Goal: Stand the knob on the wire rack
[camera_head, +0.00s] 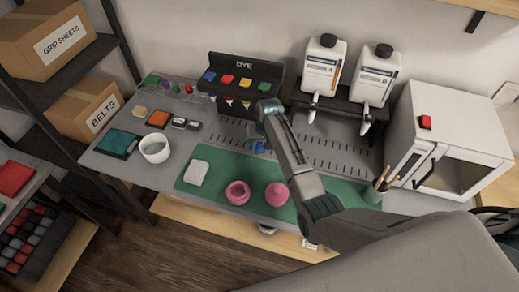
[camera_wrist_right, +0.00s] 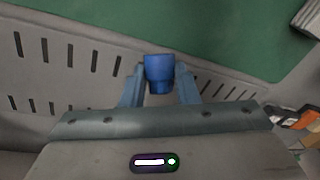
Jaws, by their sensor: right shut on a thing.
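A blue knob (camera_wrist_right: 159,74) is between the two fingers of my right gripper (camera_wrist_right: 158,88) in the wrist view. It has a wider rim at one end and a narrower body. In the head view the knob (camera_head: 260,147) shows small and dark blue below my right gripper (camera_head: 262,140), near the back edge of the green mat. A grey slotted surface (camera_head: 340,155) lies behind the mat; I cannot tell whether it is the wire rack. It also shows under the gripper in the wrist view (camera_wrist_right: 70,48). The knob's height above it is unclear. My left gripper is out of view.
The green mat (camera_head: 222,172) holds a white block (camera_head: 196,172), a pink pot (camera_head: 238,192) and a pink round piece (camera_head: 276,194). A dye stand (camera_head: 238,84), two white bottles (camera_head: 322,66) and a white oven (camera_head: 450,150) line the back and right.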

